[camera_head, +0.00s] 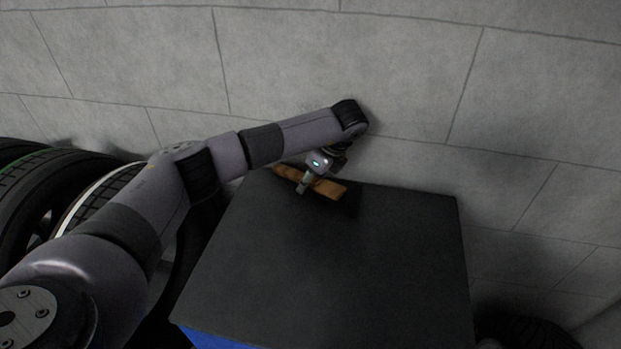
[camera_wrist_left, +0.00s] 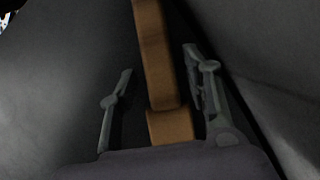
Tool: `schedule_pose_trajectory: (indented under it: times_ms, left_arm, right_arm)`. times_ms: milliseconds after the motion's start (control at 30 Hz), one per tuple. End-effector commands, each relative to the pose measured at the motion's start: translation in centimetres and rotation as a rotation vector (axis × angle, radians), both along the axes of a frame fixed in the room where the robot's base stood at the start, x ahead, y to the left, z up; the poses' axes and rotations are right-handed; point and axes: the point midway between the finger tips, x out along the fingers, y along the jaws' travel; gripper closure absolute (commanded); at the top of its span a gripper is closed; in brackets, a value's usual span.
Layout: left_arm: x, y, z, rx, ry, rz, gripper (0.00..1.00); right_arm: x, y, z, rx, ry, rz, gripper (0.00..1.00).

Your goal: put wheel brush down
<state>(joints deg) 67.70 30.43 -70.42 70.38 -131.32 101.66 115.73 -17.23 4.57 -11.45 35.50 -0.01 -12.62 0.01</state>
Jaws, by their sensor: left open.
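The wheel brush (camera_head: 331,188) is a brown, wooden-looking piece at the back left edge of a dark table top. My left gripper (camera_head: 307,187) is over it in the head view, pointing down. In the left wrist view the brush (camera_wrist_left: 156,60) runs lengthwise between the two fingers of my left gripper (camera_wrist_left: 158,88). The fingers are apart, with a gap on each side of the brush. The brush seems to lie on the table, though its contact is partly hidden by the gripper. My right gripper is not in view.
The dark table top (camera_head: 335,265) is clear in the middle and front, with a blue side (camera_head: 207,339) below. A grey block wall (camera_head: 400,80) stands close behind it. Several tyres (camera_head: 40,190) stand at the left, and another dark tyre (camera_head: 527,331) is at the lower right.

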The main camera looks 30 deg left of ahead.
Motion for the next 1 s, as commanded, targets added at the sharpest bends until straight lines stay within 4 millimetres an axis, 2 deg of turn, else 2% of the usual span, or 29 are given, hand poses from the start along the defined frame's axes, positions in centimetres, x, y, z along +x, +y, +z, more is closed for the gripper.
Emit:
schedule_pose_trajectory:
  times_ms: [100,167,267,600,700,1000]
  left_arm:
    - [0.0,0.0,0.5,0.000,-0.001,0.000,0.56]
    - [0.1,-0.3,0.8,-0.002,-0.003,-0.002,0.56]
    - [0.0,-1.0,2.2,-0.003,-0.005,-0.003,0.56]
    - [-0.4,-3.8,8.8,-0.001,-0.004,-0.002,0.56]
    - [-0.5,-4.3,10.4,0.001,-0.004,-0.003,0.56]
    - [-0.6,-4.7,11.3,0.000,0.000,0.000,0.56]
  right_arm:
    - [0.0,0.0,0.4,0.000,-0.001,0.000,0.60]
    - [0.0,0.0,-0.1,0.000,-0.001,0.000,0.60]
    - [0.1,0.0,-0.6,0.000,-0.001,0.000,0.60]
    - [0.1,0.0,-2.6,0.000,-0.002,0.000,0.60]
    - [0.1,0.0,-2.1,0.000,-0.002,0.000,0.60]
    - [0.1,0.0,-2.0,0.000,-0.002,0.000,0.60]
